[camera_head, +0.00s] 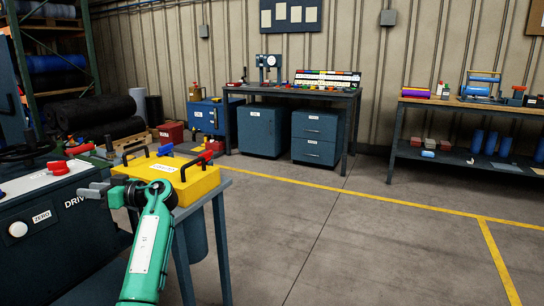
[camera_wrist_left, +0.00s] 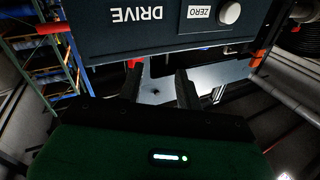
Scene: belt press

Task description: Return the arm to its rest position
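My left arm, a green forearm with a white label, rises from the bottom of the head view. Its left gripper (camera_head: 97,192) points left, in front of the dark DRIVE cabinet (camera_head: 60,228) and close to a yellow case (camera_head: 183,178). In the left wrist view, the two dark fingers of the left gripper (camera_wrist_left: 159,76) stand apart with only background between them. The cabinet front (camera_wrist_left: 185,22) shows upside down beyond the fingertips, with its ZERO label and white knob. I cannot tell whether the fingers touch anything. My right gripper is not in view.
The yellow case lies on a small table (camera_head: 222,184) beside the cabinet. A red knob (camera_head: 57,167) sits on the cabinet top. A workbench (camera_head: 350,95) stands at the back, and another bench (camera_head: 470,160) at the right. The floor at centre and right is clear.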

